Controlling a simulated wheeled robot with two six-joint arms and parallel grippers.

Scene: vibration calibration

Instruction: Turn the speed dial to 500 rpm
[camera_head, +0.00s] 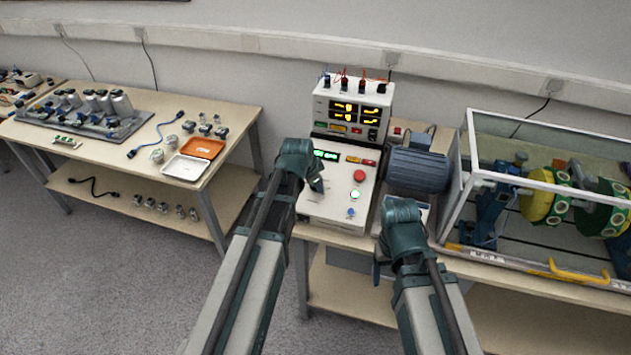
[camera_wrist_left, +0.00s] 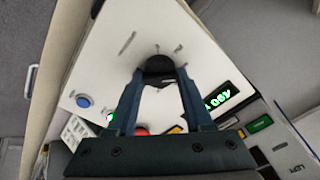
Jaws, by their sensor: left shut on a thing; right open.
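The speed dial (camera_wrist_left: 158,68) is a black round knob on the white sloped panel (camera_wrist_left: 105,60) of the control unit. My left gripper (camera_wrist_left: 160,77) is shut on the dial, one finger on each side of it. In the head view my left gripper (camera_head: 318,184) is at the left part of the panel (camera_head: 335,208) and hides the dial. A green-lit display (camera_wrist_left: 222,97) is beside the dial; its digits are tilted and too small to read surely. My right gripper (camera_head: 379,268) is open and empty, in front of the table's edge.
Red (camera_head: 359,175) and blue (camera_head: 351,211) buttons are on the panel right of my left gripper. A blue motor (camera_head: 418,171) and a clear-walled case (camera_head: 470,150) stand to the right. A side table (camera_head: 235,110) with parts is at left.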

